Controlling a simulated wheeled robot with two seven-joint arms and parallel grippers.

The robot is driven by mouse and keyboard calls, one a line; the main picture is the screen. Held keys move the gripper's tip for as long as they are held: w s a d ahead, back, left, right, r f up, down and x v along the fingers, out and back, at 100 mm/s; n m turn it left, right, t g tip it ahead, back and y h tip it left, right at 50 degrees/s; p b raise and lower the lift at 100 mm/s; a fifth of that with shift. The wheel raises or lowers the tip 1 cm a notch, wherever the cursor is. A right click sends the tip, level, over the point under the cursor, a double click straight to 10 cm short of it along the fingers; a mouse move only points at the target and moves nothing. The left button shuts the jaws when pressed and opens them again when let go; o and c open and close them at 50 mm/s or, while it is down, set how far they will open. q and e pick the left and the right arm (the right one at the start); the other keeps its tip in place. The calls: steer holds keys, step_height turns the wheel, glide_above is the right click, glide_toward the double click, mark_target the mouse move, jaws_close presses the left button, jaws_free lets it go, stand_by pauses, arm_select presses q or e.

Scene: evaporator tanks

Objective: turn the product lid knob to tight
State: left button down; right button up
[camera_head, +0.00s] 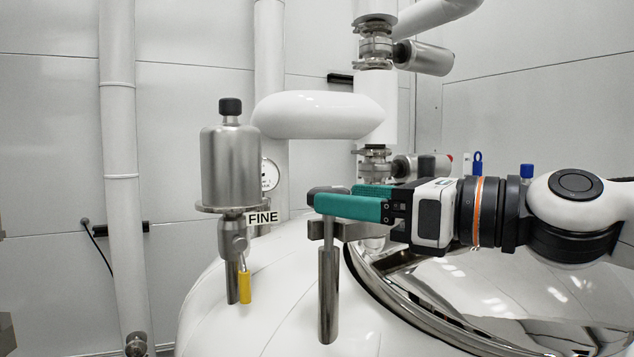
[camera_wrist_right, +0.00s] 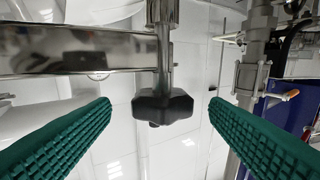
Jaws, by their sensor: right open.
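The product lid knob (camera_head: 325,190) is a dark grey lobed cap on an upright steel post beside the polished round lid (camera_head: 470,300). In the right wrist view the knob (camera_wrist_right: 163,105) sits between my two green ribbed fingers, with a clear gap on each side. My right gripper (camera_head: 336,197) is open and comes in level from the right, its fingers at the height of the knob. The near finger hides part of the knob in the head view. My left gripper is not in view.
A steel bracket (camera_head: 350,230) joins the post by the lid rim. A steel cylinder with a black cap (camera_head: 228,160), a FINE label (camera_head: 263,218) and a yellow handle (camera_head: 245,287) stand to the left. White pipework (camera_head: 320,114) rises behind the gripper.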

mark_target(316, 187)
steer(key=p+x, duration=0.1)
steer(key=x, duration=0.4)
steer(key=shift+a, duration=0.25)
steer(key=c, duration=0.8)
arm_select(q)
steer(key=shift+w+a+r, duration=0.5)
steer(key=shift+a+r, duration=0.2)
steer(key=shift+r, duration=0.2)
arm_select(e)
steer(key=shift+c, duration=0.8)
